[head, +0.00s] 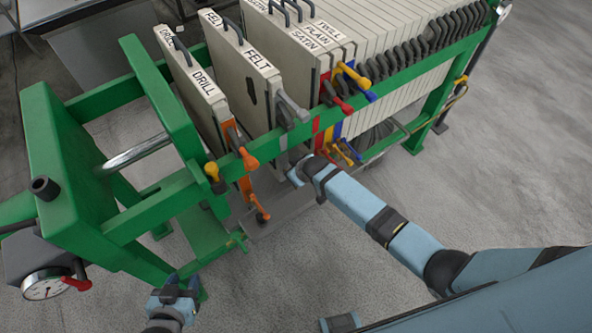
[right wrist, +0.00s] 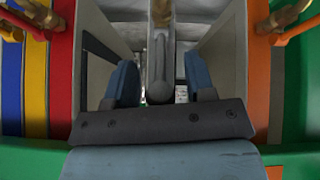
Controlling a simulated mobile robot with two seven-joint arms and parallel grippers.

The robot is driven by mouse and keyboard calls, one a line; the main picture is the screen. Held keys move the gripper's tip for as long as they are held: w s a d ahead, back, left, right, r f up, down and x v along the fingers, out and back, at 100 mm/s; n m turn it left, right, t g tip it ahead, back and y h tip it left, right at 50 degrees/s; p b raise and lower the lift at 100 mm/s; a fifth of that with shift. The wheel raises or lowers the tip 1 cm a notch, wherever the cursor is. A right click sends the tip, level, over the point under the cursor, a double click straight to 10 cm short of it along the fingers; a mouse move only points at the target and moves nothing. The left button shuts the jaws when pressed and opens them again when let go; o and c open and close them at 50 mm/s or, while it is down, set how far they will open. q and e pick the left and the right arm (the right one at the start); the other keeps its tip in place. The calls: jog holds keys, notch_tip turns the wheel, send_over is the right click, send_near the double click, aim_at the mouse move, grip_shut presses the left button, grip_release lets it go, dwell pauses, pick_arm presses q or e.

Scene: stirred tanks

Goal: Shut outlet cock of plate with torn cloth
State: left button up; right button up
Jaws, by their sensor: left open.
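The plate labelled FELT (head: 240,75) hangs in the green press frame, with a dark ragged hole in its cloth. A grey-handled cock (head: 291,106) sits at its upper corner, and a grey strip runs down its edge. My right gripper (head: 298,176) is low at this plate's lower end, and its fingertips are partly hidden. In the right wrist view, its two blue fingers (right wrist: 160,84) stand apart on either side of a grey lever (right wrist: 160,75) with a rounded end. I see gaps on both sides of the lever. My left gripper (head: 174,297) is open and empty at the bottom left.
The DRILL plate (head: 192,80) with orange cocks stands left of FELT. The SATIN, PLAIN and TWILL plates (head: 305,40) with red, yellow and blue handles stand right. A green rail (head: 390,80) crosses above my right gripper. A gauge (head: 46,285) is lower left. Floor at right is clear.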

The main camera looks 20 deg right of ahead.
jog(key=shift+s, duration=0.1)
jog(key=p+v, duration=0.1)
jog(key=v, duration=1.2)
jog(key=shift+r, duration=0.35)
jog(key=shift+s+d, duration=0.15)
